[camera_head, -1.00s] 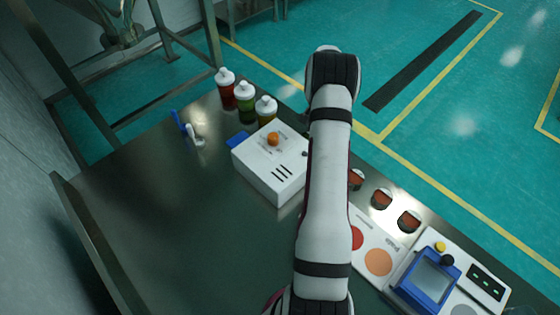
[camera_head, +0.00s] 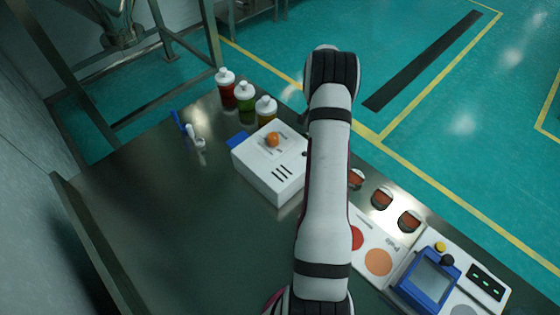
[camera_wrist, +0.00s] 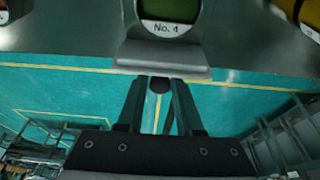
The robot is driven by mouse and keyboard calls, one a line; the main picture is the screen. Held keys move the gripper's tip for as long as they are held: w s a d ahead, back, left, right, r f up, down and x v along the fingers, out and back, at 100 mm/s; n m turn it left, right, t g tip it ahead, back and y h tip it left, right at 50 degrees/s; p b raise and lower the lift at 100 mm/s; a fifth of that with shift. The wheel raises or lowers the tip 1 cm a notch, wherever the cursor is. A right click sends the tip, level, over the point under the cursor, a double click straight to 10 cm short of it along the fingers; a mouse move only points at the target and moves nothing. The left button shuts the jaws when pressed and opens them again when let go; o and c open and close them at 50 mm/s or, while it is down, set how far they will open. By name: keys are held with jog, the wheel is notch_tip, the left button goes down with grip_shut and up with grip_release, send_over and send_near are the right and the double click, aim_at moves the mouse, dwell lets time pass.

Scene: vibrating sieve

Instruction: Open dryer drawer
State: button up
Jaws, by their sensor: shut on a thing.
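In the wrist view, a grey front carries a rounded green window with a "No. 4" label (camera_wrist: 166,29). Below the label, a grey lip-shaped handle (camera_wrist: 165,55) juts out. My gripper (camera_wrist: 160,80) has its two dark fingers reaching up to this handle, with the fingertips at its lower edge and shut on it. The handle hides the exact contact. A small dark round piece shows between the fingers, and I cannot tell what it belongs to. In the head view my arm hides the gripper and handle.
A white box with an orange knob (camera_head: 273,139) stands left of my arm. Red (camera_head: 227,95), green (camera_head: 245,108) and yellow (camera_head: 266,113) bottles stand behind it. The dark table's left part (camera_head: 165,220) is clear.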

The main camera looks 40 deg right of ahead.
jog(key=o, duration=0.8)
jog(key=shift+o, duration=0.2)
notch_tip(320, 180, up, 8)
